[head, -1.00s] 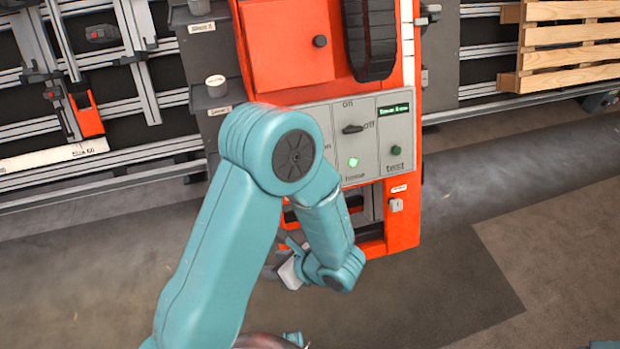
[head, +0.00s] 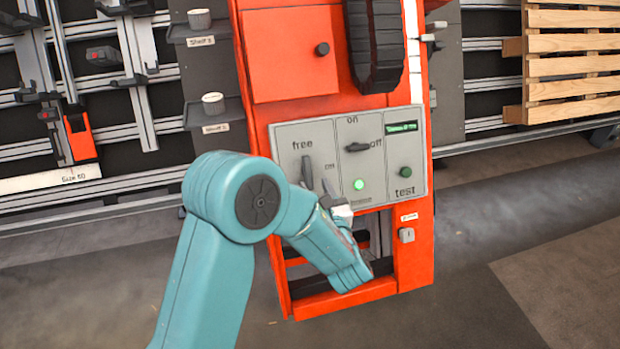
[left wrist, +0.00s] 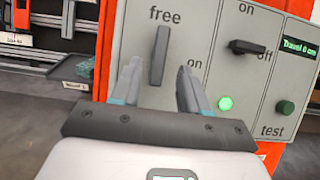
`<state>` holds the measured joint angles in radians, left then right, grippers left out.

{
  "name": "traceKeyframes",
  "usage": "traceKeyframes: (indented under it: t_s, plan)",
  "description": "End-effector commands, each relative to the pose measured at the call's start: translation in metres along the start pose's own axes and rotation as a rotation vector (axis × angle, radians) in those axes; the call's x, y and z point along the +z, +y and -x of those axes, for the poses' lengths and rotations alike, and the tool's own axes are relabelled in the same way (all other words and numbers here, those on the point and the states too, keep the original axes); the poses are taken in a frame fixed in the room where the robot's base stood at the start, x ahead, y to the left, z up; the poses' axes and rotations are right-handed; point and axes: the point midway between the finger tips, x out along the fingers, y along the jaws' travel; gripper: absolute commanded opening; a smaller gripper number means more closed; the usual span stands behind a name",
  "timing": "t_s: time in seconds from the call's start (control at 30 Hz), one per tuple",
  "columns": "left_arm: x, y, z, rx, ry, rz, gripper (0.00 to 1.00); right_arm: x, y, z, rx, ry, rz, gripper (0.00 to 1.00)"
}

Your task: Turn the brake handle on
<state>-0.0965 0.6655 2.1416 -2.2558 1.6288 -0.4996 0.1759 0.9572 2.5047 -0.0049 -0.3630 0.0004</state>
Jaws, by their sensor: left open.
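The brake handle (head: 307,171) is a dark grey lever on the left part of the grey control panel (head: 411,181). It stands close to upright, with "free" above it and "on" at its lower right. My left gripper (head: 318,188) is open in front of the panel, just below and right of the lever in the head view. In the left wrist view the handle (left wrist: 159,54) shows between the two spread fingers of my gripper (left wrist: 160,68). I cannot tell whether either finger touches it. My right gripper is not in view.
Right of the handle is a black on/off knob (head: 357,147), turned sideways toward "off". A lit green lamp (head: 360,184) and a green test button (head: 404,172) are on the panel. The orange cabinet (head: 415,262) surrounds it. A wooden pallet (head: 572,68) stands at the right.

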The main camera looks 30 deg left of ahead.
Motion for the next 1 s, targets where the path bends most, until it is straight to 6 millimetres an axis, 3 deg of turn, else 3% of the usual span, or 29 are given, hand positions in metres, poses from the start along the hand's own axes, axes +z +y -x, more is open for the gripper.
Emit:
traceKeyframes:
  t_s: [0.1, 0.23, 0.63, 0.67, 0.8, 1.0]
  plan:
    - [-0.001, 0.001, -0.024, 0.004, -0.001, 0.002, 0.45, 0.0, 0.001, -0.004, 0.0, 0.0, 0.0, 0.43]
    - [-0.001, 0.0, -0.042, 0.002, 0.001, 0.001, 0.45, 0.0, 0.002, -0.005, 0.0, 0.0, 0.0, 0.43]
    - [-0.001, 0.0, -0.052, -0.001, 0.002, -0.001, 0.45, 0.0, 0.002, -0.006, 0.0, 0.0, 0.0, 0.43]
    - [-0.001, 0.0, -0.052, 0.0, 0.002, -0.001, 0.41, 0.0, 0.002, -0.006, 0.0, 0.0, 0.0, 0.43]
    - [-0.001, 0.0, -0.052, 0.0, 0.002, 0.0, 0.0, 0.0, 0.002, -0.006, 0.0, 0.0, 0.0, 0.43]
    - [-0.001, 0.0, -0.052, 0.002, 0.002, 0.004, 0.0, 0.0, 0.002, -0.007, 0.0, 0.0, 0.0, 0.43]
